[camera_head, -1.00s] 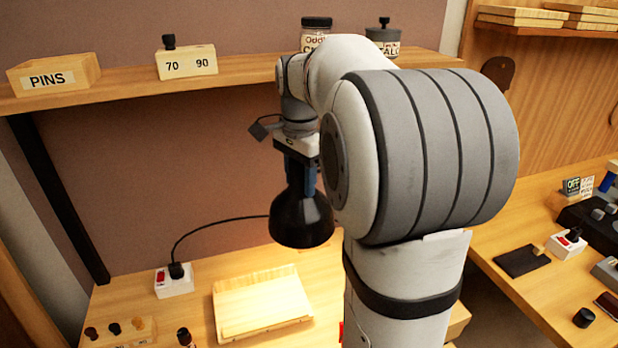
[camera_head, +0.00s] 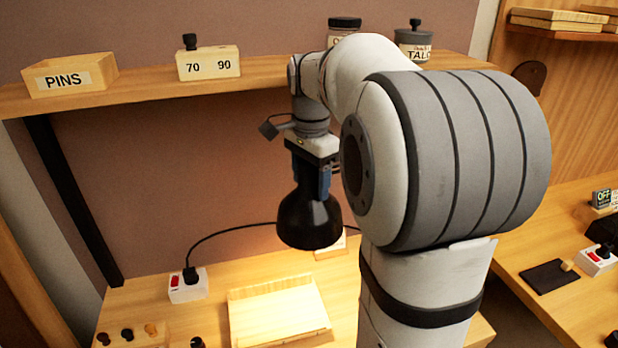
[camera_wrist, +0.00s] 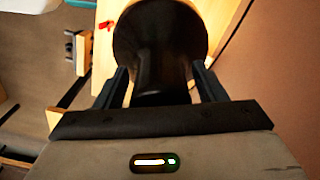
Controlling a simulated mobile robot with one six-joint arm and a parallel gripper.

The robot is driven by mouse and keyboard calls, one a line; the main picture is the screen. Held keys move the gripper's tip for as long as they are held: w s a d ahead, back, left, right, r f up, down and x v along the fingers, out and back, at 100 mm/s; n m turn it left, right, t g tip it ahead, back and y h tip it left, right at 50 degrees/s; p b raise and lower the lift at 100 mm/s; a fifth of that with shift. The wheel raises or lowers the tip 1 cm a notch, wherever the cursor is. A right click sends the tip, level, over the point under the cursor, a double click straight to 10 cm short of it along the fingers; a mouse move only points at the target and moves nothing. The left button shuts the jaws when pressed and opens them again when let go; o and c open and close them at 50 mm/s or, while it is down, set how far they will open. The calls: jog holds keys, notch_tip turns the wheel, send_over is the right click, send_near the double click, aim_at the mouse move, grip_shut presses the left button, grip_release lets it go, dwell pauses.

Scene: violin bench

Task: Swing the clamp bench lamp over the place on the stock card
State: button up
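The bench lamp shows as a black bell-shaped shade (camera_head: 309,218), hanging mouth down above the back of the bench. My gripper (camera_head: 314,182) points down, with its blue-grey fingers on the narrow upper part of the shade. In the wrist view the fingers sit on both sides of the dark shade (camera_wrist: 160,45), and my gripper (camera_wrist: 158,84) is shut on it. The lamp's arm and clamp are hidden or cannot be made out. A small pale block or card (camera_head: 331,252) stands partly hidden behind the shade; I cannot tell whether it is the stock card.
A shallow wooden tray (camera_head: 234,322) lies lit on the bench, left of and below the shade. A white switch box (camera_head: 187,287) with a black cable stands left of it. The shelf (camera_head: 150,96) above carries a PINS box (camera_head: 70,76) and a 70/90 block (camera_head: 208,65).

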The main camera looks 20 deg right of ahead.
jog(key=shift+r, duration=0.3)
notch_tip(320, 180, up, 7)
jog(key=shift+r+b, duration=0.1)
jog(key=shift+b, duration=0.25)
jog(key=s+a+f+n+t, duration=0.1)
jog(key=s+a+f+n, duration=0.3)
jog(key=s+f+n, duration=0.3)
jog(key=s+a+f+n+t+b, duration=0.1)
jog(key=s+a+f+n+t, duration=0.1)
jog(key=s+a+f+n, duration=0.3)
jog(key=s+f+n, duration=0.3)
jog(key=s+f, duration=0.3)
jog(key=shift+a, duration=0.25)
